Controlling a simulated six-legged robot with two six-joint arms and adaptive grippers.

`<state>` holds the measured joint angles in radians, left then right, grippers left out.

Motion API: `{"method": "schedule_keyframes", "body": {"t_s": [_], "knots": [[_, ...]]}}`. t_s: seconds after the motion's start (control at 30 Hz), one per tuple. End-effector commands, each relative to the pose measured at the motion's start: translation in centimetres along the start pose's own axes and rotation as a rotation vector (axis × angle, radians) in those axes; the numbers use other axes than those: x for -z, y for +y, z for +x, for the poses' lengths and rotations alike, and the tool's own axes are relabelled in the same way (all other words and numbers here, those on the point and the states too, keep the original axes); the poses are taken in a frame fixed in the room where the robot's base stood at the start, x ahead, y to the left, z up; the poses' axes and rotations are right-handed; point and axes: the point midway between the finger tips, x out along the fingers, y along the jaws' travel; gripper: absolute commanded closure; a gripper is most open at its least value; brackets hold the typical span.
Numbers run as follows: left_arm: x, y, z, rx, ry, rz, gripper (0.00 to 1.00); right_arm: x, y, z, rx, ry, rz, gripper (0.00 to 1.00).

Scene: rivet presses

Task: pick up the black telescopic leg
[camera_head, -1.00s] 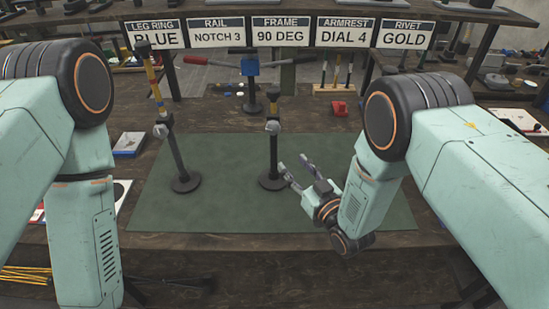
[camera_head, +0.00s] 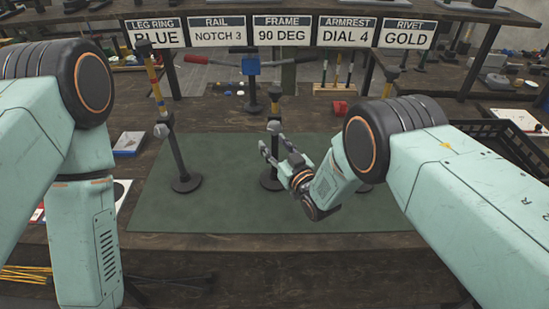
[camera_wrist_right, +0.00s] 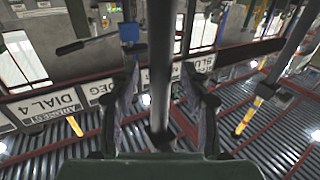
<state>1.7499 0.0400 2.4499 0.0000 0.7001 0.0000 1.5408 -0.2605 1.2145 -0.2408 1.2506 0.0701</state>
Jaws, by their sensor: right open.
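Black telescopic legs stand upright on round bases on the green mat (camera_head: 225,215). The middle leg (camera_head: 268,184) has a grey knob partway up. My right gripper (camera_head: 268,141) is open at this leg, just below the knob. In the right wrist view the dark pole (camera_wrist_right: 160,60) runs between the two spread fingers, with gaps on both sides. The left leg (camera_head: 178,155) has yellow and blue bands near its top. A third leg (camera_head: 390,80) is mostly hidden behind my right arm. My left gripper is out of frame.
A blue block with red-handled bars (camera_head: 251,67) stands behind the mat. A red part (camera_head: 340,107) lies at the back. A black crate (camera_head: 500,140) is at the right. Signs (camera_head: 280,32) hang across the back. The mat's front is clear.

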Motion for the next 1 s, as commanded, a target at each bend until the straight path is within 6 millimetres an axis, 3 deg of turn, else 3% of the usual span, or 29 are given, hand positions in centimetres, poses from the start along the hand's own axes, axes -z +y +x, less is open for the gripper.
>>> {"method": "schedule_keyframes", "body": {"t_s": [0.23,0.8,1.0], "knots": [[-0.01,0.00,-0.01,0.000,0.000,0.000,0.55,-0.03,-0.02,0.08,0.000,-0.001,0.000,0.53],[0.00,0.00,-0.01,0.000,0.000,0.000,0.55,0.00,0.00,0.07,0.000,0.000,0.000,1.00],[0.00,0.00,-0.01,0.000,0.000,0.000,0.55,0.05,0.02,0.09,0.000,0.002,0.000,1.00]]}}
